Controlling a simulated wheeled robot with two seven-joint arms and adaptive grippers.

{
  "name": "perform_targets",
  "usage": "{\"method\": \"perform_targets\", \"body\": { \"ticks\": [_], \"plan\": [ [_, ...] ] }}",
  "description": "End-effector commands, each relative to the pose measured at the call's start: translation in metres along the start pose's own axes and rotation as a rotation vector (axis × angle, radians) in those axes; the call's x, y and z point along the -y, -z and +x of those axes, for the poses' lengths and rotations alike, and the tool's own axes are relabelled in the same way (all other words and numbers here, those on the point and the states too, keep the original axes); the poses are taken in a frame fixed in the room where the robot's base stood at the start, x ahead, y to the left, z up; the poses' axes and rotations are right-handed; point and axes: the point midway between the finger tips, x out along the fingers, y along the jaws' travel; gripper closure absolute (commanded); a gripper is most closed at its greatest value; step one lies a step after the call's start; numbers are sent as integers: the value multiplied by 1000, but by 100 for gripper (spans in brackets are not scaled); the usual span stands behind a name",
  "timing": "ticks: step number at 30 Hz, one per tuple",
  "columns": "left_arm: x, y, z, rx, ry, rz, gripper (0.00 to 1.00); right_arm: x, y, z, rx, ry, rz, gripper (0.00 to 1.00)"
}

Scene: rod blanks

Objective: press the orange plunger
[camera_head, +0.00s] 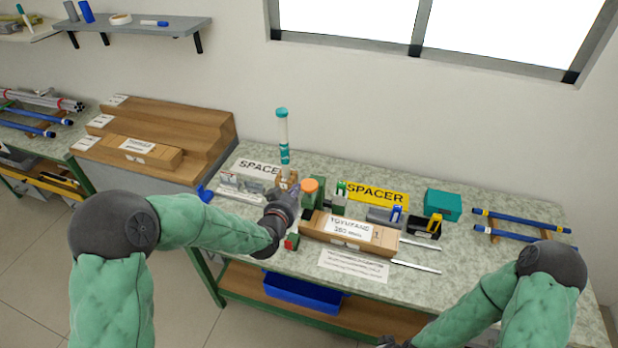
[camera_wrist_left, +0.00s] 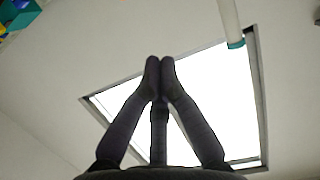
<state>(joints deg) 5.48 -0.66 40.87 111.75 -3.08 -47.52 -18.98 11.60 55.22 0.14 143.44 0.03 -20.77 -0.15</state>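The orange plunger (camera_head: 310,186) is a round orange cap on top of a small green body (camera_head: 318,192), on the bench behind the wooden block labelled with a white card. My left gripper (camera_head: 290,190) is just left of the plunger, and I see no clear contact between them. In the left wrist view its two fingertips (camera_wrist_left: 160,65) are together with nothing between them. The plunger does not show in the left wrist view. My right gripper (camera_head: 388,342) is mostly cut off at the bottom edge, so its fingers are hidden.
A white and teal tube (camera_head: 283,135) stands upright behind my left gripper. A small red and green block (camera_head: 292,242) lies in front of it. The labelled wooden block (camera_head: 350,232) is to the right, with a teal box (camera_head: 443,204) beyond.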

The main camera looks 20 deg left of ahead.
Motion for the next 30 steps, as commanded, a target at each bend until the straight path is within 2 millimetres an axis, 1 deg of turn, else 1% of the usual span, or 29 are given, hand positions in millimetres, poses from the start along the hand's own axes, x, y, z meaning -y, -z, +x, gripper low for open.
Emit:
{"method": "perform_targets", "body": {
  "ticks": [3, 12, 16, 20, 30],
  "plan": [
    [0, 5, -1, -11, 2, 4, 100, 0, 0, -1, 0, 0, 0, 100],
    [1, 5, 0, -11, 3, 4, 100, 0, 0, 0, 0, 0, 0, 100],
    [1, 5, 5, -11, 3, 4, 100, 0, 0, 0, 0, 0, 0, 100],
    [1, 5, 19, -11, 3, 4, 100, 0, 0, 0, 0, 0, 0, 100],
    [1, 5, 70, -11, 3, 4, 100, 0, 0, 1, 0, 0, 0, 100]
  ]
}}
